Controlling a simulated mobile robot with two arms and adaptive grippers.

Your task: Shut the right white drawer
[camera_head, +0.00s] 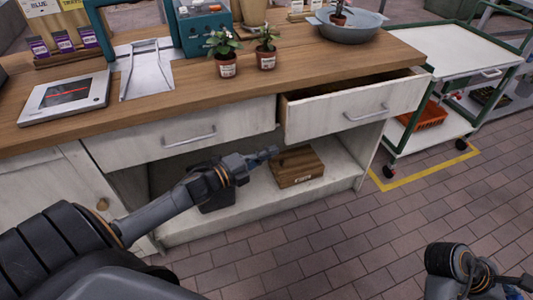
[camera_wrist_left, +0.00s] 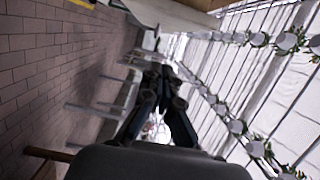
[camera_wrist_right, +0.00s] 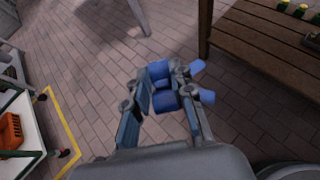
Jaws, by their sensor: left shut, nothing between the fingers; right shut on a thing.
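The right white drawer (camera_head: 355,108) is pulled partly out beneath the wooden counter top, with its dark inside showing along the top edge. Its metal handle (camera_head: 366,113) is on the front. My left gripper (camera_head: 268,154) is shut and empty, below and left of the drawer front, before the open shelf space. It looks apart from the drawer. In the left wrist view its fingers (camera_wrist_left: 160,85) are together. My right gripper (camera_head: 514,286) is at the bottom right, far from the drawer. In the right wrist view it is shut on a blue object (camera_wrist_right: 161,70) of unclear shape.
The left drawer (camera_head: 180,133) is closed. A wooden box (camera_head: 297,167) sits on the lower shelf. Potted plants (camera_head: 266,50) and a grey bowl (camera_head: 347,28) stand on the counter. A white cart (camera_head: 460,55) stands at right. The brick floor in front is clear.

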